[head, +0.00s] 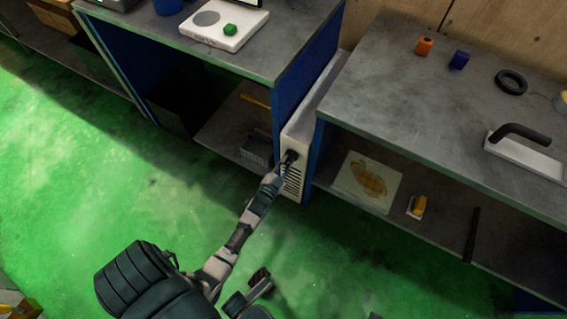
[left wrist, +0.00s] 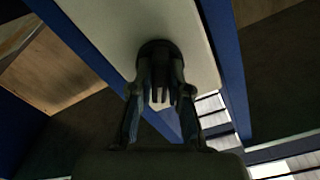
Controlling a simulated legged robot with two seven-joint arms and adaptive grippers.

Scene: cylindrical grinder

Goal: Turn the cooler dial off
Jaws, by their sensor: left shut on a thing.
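The cooler is a narrow white unit (head: 312,118) with dark vent slots, standing between two workbenches. Its black round dial (head: 292,155) is on the front face, above the slots. In the left wrist view the dial (left wrist: 156,48) sits on the white panel straight ahead. My left gripper (head: 286,163) is at the dial, with its fingers closed around the dial's grip. In the left wrist view the fingers of the gripper (left wrist: 160,88) converge on the dial and partly hide it. The dial's setting cannot be read.
The left bench (head: 270,62) carries a white device with a green knob (head: 230,29). The right bench (head: 400,105) holds orange and blue blocks, a black ring (head: 511,82) and a white block with a black handle. Green floor (head: 60,190) is clear in front.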

